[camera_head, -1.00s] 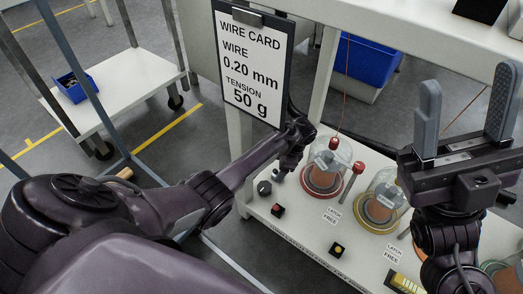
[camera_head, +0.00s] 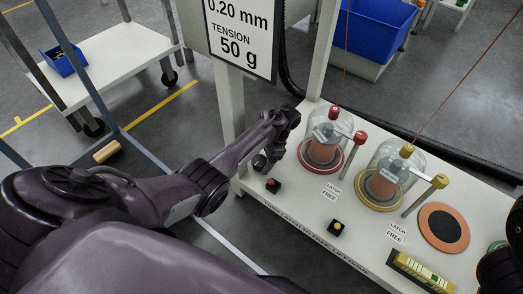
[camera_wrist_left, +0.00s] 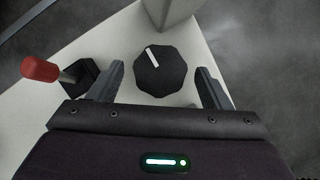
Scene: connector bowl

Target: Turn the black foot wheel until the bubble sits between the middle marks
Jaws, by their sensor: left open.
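The black foot wheel (camera_wrist_left: 160,72) is a faceted knob with a white mark, at the pale bench's corner in the left wrist view. In the head view the wheel (camera_head: 260,162) shows small and dark beside the arm's end. My left gripper (camera_wrist_left: 161,80) is open, one finger on each side of the wheel, with visible gaps. In the head view the left gripper (camera_head: 276,145) is mostly hidden by its own wrist. A yellow-green level (camera_head: 424,271) lies at the bench's front right; its bubble is too small to tell. My right gripper's fingers are out of view.
A red-tipped lever (camera_wrist_left: 40,69) on a black base stands left of the wheel. A bench post (camera_wrist_left: 168,10) rises just behind it. Glass domes over spools, one with a red knob (camera_head: 334,113) and one with a yellow knob (camera_head: 407,151), stand further right.

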